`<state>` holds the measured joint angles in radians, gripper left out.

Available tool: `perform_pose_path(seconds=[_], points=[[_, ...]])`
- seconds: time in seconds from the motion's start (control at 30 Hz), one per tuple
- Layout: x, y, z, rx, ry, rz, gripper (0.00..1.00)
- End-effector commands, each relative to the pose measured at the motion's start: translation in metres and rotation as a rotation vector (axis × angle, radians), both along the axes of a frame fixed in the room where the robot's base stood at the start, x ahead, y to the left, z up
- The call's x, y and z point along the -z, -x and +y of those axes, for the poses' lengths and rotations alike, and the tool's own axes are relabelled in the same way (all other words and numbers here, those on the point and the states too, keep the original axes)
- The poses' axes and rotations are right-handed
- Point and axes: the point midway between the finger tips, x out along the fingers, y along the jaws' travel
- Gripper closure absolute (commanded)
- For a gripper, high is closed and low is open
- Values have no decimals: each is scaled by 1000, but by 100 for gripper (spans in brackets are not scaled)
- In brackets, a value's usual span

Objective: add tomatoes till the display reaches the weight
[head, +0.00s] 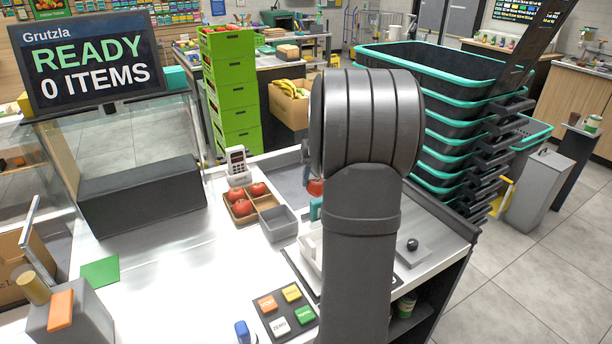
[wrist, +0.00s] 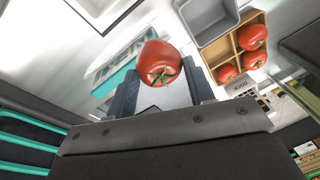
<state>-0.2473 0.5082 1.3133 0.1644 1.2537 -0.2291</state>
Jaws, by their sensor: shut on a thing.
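My gripper (wrist: 162,88) is shut on a red tomato (wrist: 160,62), with one dark finger on each side of it. In the head view the held tomato (head: 315,187) shows partly beside my arm, which hides the gripper. Three more tomatoes, one of them (head: 242,208), sit in a divided wooden tray (head: 277,203); they also show in the wrist view (wrist: 252,37). The large display (head: 90,62) reads "READY 0 ITEMS". No weight reading is legible. A white tray-like piece (head: 309,262) is partly hidden behind my arm.
An empty grey bin (head: 280,224) stands beside the wooden tray. A teal lettered bar (wrist: 118,78) lies below the held tomato. Stacked baskets (head: 450,145) stand behind.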

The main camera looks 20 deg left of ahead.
Motion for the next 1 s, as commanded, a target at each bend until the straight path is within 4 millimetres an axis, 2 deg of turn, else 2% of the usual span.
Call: perform_pose_path(seconds=[0.1, 0.6, 0.8, 1.0], points=[[-6, 13, -20, -157, -1, -1, 76], [-28, 76, -92, -888, 0, 0, 76], [-33, 96, -110, -1105, 0, 1, 76], [-35, 105, -117, -1197, 2, 0, 76]])
